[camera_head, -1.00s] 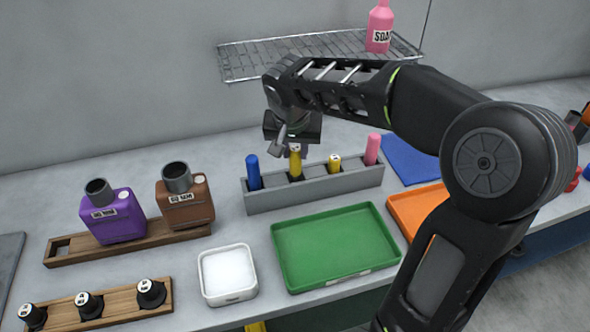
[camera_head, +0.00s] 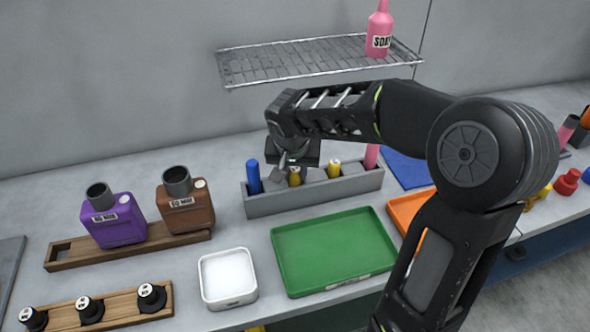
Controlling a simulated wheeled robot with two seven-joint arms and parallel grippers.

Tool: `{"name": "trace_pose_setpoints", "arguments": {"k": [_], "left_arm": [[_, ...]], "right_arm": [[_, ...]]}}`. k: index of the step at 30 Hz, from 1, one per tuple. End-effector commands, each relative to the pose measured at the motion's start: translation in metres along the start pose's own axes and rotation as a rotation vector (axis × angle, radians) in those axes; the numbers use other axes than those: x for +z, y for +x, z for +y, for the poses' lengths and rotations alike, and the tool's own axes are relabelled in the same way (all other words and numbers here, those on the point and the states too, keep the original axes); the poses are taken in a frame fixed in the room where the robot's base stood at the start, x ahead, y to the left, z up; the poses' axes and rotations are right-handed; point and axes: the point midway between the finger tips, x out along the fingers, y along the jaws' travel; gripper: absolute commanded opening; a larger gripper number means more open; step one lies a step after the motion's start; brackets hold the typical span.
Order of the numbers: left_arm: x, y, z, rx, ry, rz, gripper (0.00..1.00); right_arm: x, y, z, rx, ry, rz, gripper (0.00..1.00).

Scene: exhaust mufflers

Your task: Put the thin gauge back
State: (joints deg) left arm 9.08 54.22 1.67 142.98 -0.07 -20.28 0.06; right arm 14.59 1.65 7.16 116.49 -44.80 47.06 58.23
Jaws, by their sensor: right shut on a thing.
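The grey gauge rack (camera_head: 318,196) stands behind the green tray. My right gripper (camera_head: 294,165) is over its left half, shut on a yellow gauge (camera_head: 295,177). That gauge is upright and sits low in the rack between the blue gauge and the second yellow one; its upper end is partly hidden by the gripper. A blue gauge (camera_head: 253,177) stands at the rack's left end. My left gripper is out of view.
A green tray (camera_head: 335,280), a white tray (camera_head: 228,296) and an orange tray (camera_head: 405,205) lie in front. Purple (camera_head: 122,233) and brown (camera_head: 190,213) mufflers stand on a wooden base at left. A wire shelf (camera_head: 320,60) with a pink soap bottle (camera_head: 379,30) hangs above.

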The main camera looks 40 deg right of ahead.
Motion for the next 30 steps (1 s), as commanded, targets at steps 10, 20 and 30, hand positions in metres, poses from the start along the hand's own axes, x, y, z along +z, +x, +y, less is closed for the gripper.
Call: {"name": "trace_pose_setpoints", "arguments": {"k": [10, 20, 30], "left_arm": [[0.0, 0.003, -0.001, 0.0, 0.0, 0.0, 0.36], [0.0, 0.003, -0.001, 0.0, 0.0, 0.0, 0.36], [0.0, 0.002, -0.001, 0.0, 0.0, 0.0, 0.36]], "right_arm": [[0.001, 0.002, 0.0, 0.0, 0.0, 0.0, 0.41], [0.001, 0.002, 0.0, 0.0, 0.0, 0.0, 0.48], [-0.001, -0.028, -0.001, -0.003, 0.001, 0.005, 0.48]]}}
